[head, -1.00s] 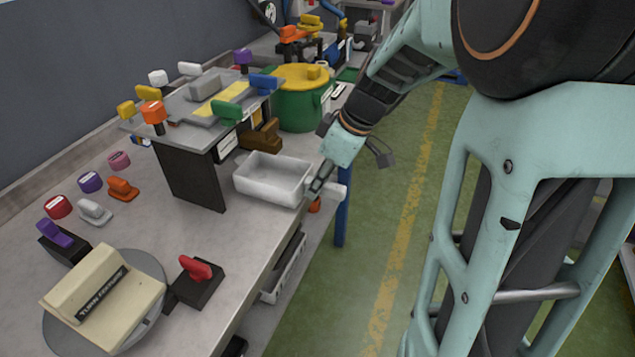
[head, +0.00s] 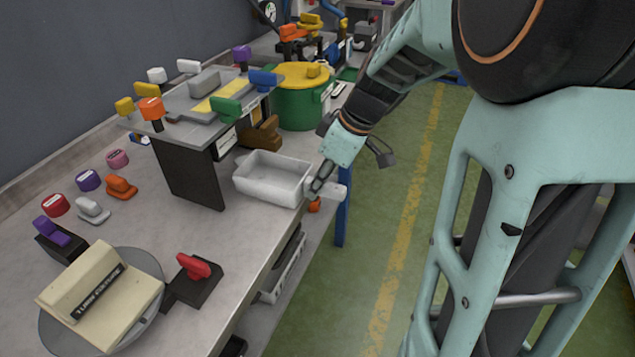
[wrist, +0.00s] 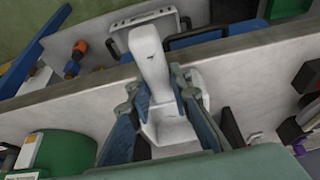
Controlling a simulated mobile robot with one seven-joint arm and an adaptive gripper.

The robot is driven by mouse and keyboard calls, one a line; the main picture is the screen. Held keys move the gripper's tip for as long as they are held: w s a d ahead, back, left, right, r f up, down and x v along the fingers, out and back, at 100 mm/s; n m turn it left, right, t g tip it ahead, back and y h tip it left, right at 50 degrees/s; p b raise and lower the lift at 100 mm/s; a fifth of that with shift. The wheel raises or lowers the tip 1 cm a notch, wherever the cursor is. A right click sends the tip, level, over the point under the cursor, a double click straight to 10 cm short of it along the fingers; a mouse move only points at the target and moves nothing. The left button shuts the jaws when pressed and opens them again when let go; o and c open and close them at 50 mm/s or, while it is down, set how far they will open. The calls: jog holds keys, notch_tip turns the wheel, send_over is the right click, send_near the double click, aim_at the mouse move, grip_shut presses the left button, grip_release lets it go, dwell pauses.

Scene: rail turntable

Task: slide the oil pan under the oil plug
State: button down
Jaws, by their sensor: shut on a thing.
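The oil pan (head: 250,187) is a white open tray with a stubby handle. It sits on the grey bench near its right edge, to the right of the raised shelf's dark leg, and looks empty. My gripper (head: 318,183) is shut on the pan's handle, whose end sticks out past the bench edge. In the wrist view, the handle (wrist: 148,58) runs between the fingers of my gripper (wrist: 163,88), with the pan's body (wrist: 172,128) partly hidden below. I cannot make out the oil plug; the space under the shelf is partly hidden.
The raised shelf (head: 188,122) carries several coloured knobs. A green pot with a yellow lid (head: 300,105) and a brown block (head: 262,134) stand behind the pan. A red-handled black block (head: 193,280) and a turntable (head: 150,312) are nearer. Bare bench lies between.

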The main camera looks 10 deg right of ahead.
jog(key=shift+f, duration=0.2)
jog(key=c, duration=1.7)
grip_release()
